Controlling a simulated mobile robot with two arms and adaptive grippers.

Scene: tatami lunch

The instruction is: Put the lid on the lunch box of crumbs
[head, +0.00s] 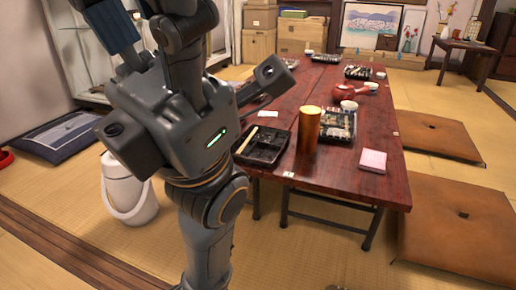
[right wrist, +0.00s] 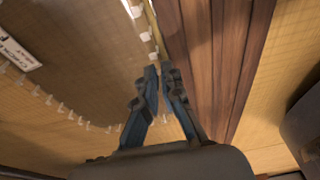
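An open black lunch box (head: 262,146) with compartments lies at the near left edge of the long red-brown table (head: 345,168). It looks mostly empty, with a small tan strip at its left side; crumbs are too small to make out. I cannot identify a loose lid. My grey arm stands in front and hides the table's left part. A blue-grey part (head: 108,24) at the upper left may be my left gripper, but its fingers are unclear. My right gripper (right wrist: 159,68) shows in the right wrist view, fingertips close together with nothing between, over floor matting.
A copper cylinder (head: 309,128) stands right of the black box, in front of a filled lunch box (head: 341,124). A pink block (head: 373,160), red teapot (head: 345,92) and more boxes share the table. A white bucket (head: 128,188) stands left; brown cushions (head: 455,225) lie right.

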